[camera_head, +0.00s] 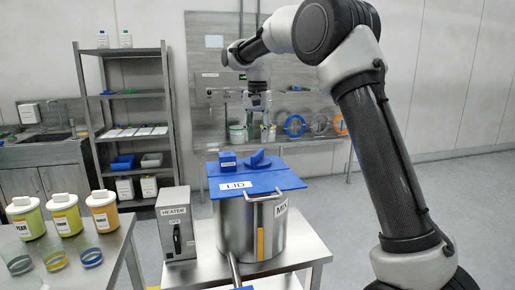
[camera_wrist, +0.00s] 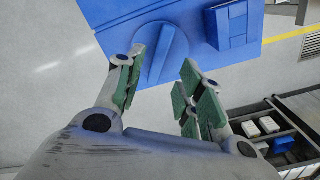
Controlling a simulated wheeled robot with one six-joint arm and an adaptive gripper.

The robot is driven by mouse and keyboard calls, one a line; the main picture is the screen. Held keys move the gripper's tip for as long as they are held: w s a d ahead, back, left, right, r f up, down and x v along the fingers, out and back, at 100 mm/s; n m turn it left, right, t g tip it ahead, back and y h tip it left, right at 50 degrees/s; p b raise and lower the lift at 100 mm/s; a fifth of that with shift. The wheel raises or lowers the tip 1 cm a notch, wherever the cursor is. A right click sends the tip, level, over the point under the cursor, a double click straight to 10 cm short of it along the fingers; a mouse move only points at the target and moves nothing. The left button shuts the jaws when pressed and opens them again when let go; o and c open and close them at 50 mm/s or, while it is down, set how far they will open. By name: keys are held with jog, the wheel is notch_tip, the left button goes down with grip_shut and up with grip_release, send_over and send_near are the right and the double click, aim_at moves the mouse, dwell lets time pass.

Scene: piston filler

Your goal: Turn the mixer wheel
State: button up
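The mixer pot (camera_head: 236,228) is a steel pot with a square blue lid (camera_head: 284,181) marked "LID". A blue knob with a raised bar (camera_head: 259,160) sits on the lid and looks like the mixer wheel. It also shows in the wrist view (camera_wrist: 171,52), its bar slightly tilted. My gripper (camera_head: 253,133) is above the lid, pointing down. In the wrist view my gripper (camera_wrist: 158,74) has its green-padded fingers apart, on either side of the bar's near end. The gripper is open and empty. I cannot tell the exact height gap to the knob.
A small blue box (camera_head: 227,160) stands on the lid beside the knob. A heater box (camera_head: 177,225) with a switch stands left of the pot on a steel table (camera_head: 310,247). Labelled jars (camera_head: 66,221) stand on the left table. A shelf rack (camera_head: 130,95) stands behind.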

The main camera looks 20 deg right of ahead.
aim_at(257, 152)
notch_tip(257, 152, up, 6)
jog(key=shift+f, duration=0.15)
dwell(1.0)
